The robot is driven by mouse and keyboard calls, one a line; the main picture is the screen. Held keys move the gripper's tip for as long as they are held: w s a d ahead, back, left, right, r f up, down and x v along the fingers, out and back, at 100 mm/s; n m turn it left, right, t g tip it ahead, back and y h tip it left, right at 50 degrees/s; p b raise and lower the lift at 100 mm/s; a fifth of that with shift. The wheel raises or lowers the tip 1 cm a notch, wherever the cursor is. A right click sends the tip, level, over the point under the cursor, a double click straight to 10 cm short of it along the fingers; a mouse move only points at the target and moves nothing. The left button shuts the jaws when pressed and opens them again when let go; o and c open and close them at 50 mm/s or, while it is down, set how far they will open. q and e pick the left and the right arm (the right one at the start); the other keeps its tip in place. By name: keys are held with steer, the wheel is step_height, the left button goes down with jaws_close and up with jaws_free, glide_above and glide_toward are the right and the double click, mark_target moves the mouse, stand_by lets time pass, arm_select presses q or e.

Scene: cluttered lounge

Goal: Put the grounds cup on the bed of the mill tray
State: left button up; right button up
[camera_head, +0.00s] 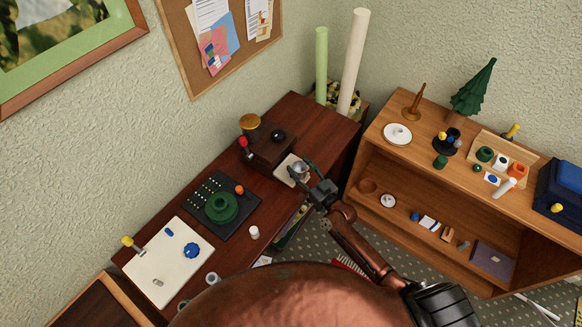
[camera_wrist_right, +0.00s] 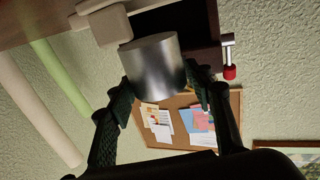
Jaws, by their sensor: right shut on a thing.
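The grounds cup (camera_wrist_right: 153,66) is a plain silver metal cylinder between the fingers of my right gripper (camera_wrist_right: 158,98) in the right wrist view. In the head view my right gripper (camera_head: 298,173) is shut on the cup (camera_head: 299,167), over or beside the cream mill tray (camera_head: 283,174). The tray lies in front of the dark wooden mill (camera_head: 270,152) with a brass top and a red knob. A cream part, likely the tray (camera_wrist_right: 106,22), shows behind the cup in the wrist view. I cannot tell whether cup and tray touch. My left gripper is out of view.
The dark desk (camera_head: 170,200) also holds a black mat (camera_head: 241,209) with a green round piece (camera_head: 221,207), a white board (camera_head: 165,262) and a small white cup (camera_head: 254,232). A wooden shelf (camera_head: 440,190) with several small things stands at the right.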

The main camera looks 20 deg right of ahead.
mark_target(296, 168)
steer(key=shift+w+a+f+b, duration=0.15)
steer(key=shift+w+f+b, duration=0.05)
steer(key=shift+w, duration=0.25)
steer(key=shift+w+a+f+b, duration=0.15)
steer(key=shift+w+f, duration=0.05)
steer(key=shift+w, duration=0.25)
steer(key=w+f+b, duration=0.1)
steer(key=w+a+f+b, duration=0.1)
steer(key=w+f+b, duration=0.1)
steer(key=shift+w+a, duration=0.1)
steer(key=shift+w, duration=0.05)
steer(key=shift+r, duration=0.25)
steer(key=o, duration=0.7)
steer(key=shift+f, duration=0.25)
steer(key=o, duration=0.5)
steer(key=shift+r, duration=0.1)
